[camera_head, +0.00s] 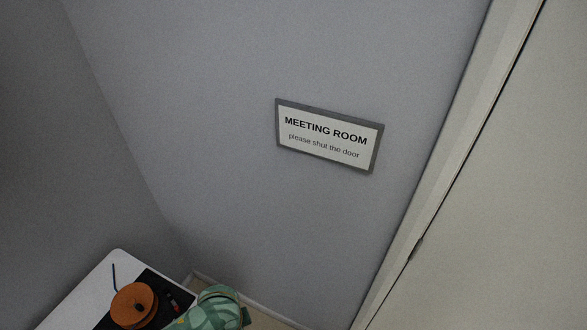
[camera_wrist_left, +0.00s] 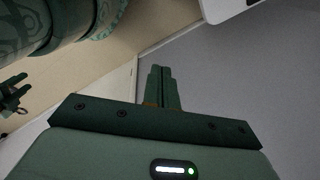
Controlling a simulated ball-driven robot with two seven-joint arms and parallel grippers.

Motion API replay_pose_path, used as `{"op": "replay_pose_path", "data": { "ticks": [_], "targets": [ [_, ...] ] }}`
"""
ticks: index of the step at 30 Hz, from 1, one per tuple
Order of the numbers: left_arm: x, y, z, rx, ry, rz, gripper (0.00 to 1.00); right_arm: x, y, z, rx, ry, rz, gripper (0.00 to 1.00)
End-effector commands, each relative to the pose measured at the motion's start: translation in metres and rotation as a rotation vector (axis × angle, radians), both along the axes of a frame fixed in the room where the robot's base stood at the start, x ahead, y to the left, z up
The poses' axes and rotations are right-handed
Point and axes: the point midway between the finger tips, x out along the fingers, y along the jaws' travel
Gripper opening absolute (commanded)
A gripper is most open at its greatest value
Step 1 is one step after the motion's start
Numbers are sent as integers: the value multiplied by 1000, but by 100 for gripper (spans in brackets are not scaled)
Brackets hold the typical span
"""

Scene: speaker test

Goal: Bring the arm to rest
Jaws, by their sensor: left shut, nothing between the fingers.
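My left gripper (camera_wrist_left: 162,90) shows in the left wrist view with its two green fingers together and nothing between them. It is clear of any object, with the floor and grey wall behind it. In the head view a green patterned part, which looks like my own arm, shows at the bottom edge, beside the table; no fingers show there. A dark green part at the left edge of the wrist view looks like my right gripper (camera_wrist_left: 12,92); it is too small and dark to tell its jaws.
A "MEETING ROOM" sign (camera_head: 328,136) hangs on the grey wall. A pale door (camera_head: 500,200) is at the right.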

Motion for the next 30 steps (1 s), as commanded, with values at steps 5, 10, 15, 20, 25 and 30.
{"op": "replay_pose_path", "data": {
  "ticks": [5, 10, 15, 20, 25, 30],
  "targets": [
    [7, -6, 56, -74, -201, 97, 0, -4, 0, 0, 0, 6, 0, 36],
    [9, 40, 111, -28, -386, 243, 0, -3, 0, 0, -1, 5, 0, 36],
    [-2, 90, 151, 68, -499, 357, 0, -3, 0, 0, -1, 5, -1, 36],
    [-18, 132, 182, 169, -571, 438, 0, -3, 0, 0, 0, 4, -1, 36],
    [-20, 140, 151, 184, -557, 455, 0, -2, 0, -11, 0, 4, -1, 36],
    [-16, 129, 87, 140, -500, 452, 0, -3, 0, -24, -1, 6, 0, 36]
  ]
}}
